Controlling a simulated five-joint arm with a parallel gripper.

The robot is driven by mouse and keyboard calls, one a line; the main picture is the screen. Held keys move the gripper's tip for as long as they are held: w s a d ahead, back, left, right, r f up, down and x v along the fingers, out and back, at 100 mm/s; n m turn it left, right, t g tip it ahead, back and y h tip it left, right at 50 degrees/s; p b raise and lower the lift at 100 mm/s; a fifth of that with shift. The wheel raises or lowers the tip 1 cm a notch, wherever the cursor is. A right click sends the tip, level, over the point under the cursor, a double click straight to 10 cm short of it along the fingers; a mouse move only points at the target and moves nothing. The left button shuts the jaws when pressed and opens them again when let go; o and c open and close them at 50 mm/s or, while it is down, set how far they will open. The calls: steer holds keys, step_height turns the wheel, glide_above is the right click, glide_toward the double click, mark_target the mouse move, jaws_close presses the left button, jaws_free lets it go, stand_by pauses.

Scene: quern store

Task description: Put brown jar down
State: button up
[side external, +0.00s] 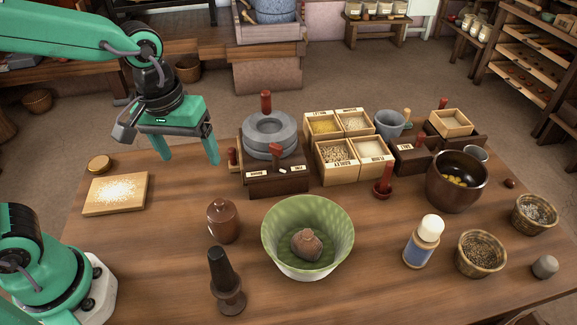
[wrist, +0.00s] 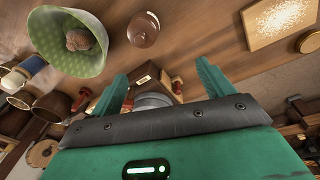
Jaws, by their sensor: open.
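The brown jar (side external: 223,222), small and lidded, stands upright on the wooden table, left of the green bowl (side external: 275,215). In the wrist view the jar (wrist: 143,32) shows near the top, beside the bowl (wrist: 48,62). My gripper (side external: 190,157) is open and empty, raised above the table's back left part, between the pale board and the stone quern. Its two green fingers (wrist: 163,70) are spread apart in the wrist view, with nothing between them. The gripper is apart from the jar, behind it and up to its left.
The stone quern (side external: 268,133) stands close right of my gripper. A pale board (side external: 93,206) lies at left, and a dark pestle-like tool (side external: 221,272) stands in front of the jar. A brown lump (side external: 307,244) sits in the bowl. Bare table lies between board and jar.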

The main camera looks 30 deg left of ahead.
steer(key=s+a+r+m+t, duration=0.4)
steer(key=s+a, duration=0.2)
steer(key=a, duration=0.3)
steer(key=shift+s+a+r, duration=0.15)
steer(key=shift+s+r, duration=0.2)
steer(key=shift+r, duration=0.05)
stand_by(0.9)
